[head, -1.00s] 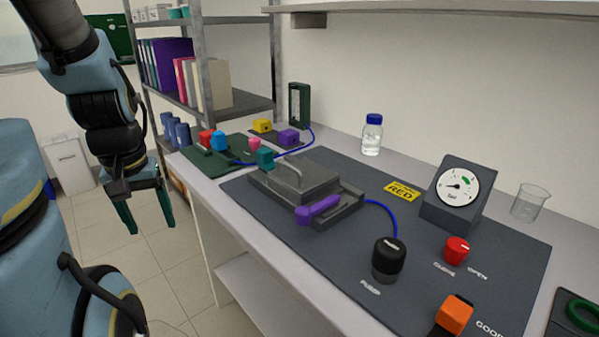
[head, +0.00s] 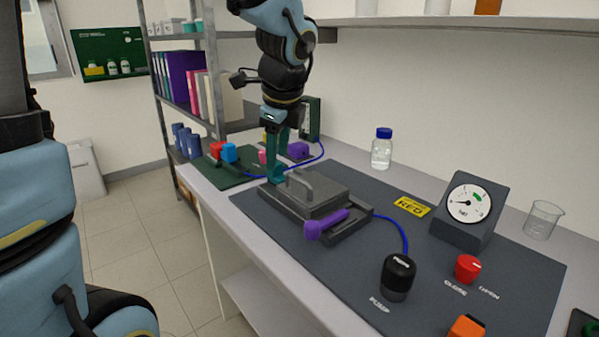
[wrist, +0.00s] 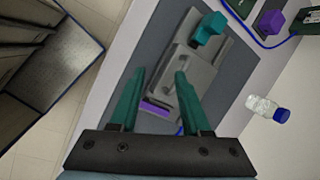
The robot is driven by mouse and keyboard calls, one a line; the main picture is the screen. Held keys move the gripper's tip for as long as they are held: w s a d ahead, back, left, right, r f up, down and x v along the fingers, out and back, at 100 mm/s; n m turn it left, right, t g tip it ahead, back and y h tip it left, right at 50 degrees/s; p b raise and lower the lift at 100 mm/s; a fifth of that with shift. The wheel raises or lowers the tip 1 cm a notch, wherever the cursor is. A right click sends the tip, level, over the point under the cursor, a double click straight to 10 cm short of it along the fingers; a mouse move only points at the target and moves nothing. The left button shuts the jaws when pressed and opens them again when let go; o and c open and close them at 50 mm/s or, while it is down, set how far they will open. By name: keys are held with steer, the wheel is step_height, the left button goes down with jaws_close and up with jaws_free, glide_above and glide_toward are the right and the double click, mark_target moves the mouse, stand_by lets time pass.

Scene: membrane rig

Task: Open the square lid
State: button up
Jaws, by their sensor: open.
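The square lid (head: 325,189) is grey, with a raised bar handle (head: 300,184) on top. It lies flat on a grey base on the dark mat, and looks shut. A purple-handled latch (head: 326,224) lies along its near side, and a teal latch knob (head: 277,173) stands at its far left side. My gripper (head: 277,152) is open and empty, pointing down above the far left part of the rig, near the teal knob.
A blue tube runs from the rig to the black pump knob (head: 397,276). A gauge (head: 467,207), red knob (head: 467,268) and orange knob (head: 467,327) stand to the right. A bottle (head: 381,150) and shelf (head: 230,108) stand behind. The front mat is clear.

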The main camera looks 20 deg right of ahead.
mark_target(298, 178)
steer(key=s+d+r+m, duration=0.2)
steer(key=d+r+m, duration=0.1)
steer(key=d+m, duration=0.2)
steer(key=shift+t, duration=0.4)
steer(key=x, duration=1.1)
steer(key=shift+w+d, duration=0.15)
steer(key=shift+d, duration=0.15)
jaws_close()
stand_by(0.3)
